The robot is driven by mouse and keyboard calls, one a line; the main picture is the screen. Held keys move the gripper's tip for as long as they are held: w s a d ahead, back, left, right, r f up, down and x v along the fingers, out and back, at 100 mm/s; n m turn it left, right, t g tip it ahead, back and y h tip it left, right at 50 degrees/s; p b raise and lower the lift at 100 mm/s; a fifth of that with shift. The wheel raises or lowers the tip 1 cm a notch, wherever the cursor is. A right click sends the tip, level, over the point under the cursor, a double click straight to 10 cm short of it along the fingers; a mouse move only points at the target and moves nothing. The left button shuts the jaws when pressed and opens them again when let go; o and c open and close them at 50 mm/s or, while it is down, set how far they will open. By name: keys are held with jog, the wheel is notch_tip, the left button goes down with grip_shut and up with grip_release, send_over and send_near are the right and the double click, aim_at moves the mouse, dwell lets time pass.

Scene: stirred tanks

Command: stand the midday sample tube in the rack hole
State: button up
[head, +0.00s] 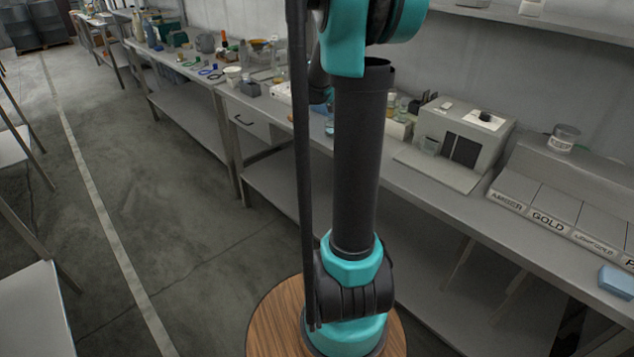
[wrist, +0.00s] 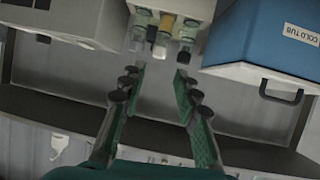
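In the wrist view my gripper (wrist: 160,73) is open, its two green-padded fingers spread with nothing visible between them. Just beyond the fingertips, at the top, a pale rack (wrist: 174,8) holds several small tubes. One tube (wrist: 160,46) looks yellow-amber, and the ones beside it look clear or greyish. I cannot tell which is the midday sample tube, and no label is readable. The rack holes are not clearly visible. In the head view my arm blocks part of the bench, and my gripper does not show there.
In the wrist view a blue box labelled COLD TUB (wrist: 262,40) stands right of the rack, and a grey box (wrist: 75,18) stands left. In the head view the long bench (head: 440,187) carries a grey machine (head: 462,140), labelled bins (head: 555,205) and a jar (head: 563,138).

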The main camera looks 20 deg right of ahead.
jog(key=s+a+f+n+y, duration=0.6)
jog(key=s+a+f, duration=0.5)
jog(key=a, duration=0.4)
jog(key=s+a+f+n+y, duration=0.6)
jog(key=s+a+f+n, duration=0.2)
jog(key=s+a+f, duration=0.3)
jog(key=s+a, duration=0.2)
jog(key=a, duration=0.2)
jog(key=shift+s+a+f+t, duration=0.3)
jog(key=shift+s+a, duration=0.1)
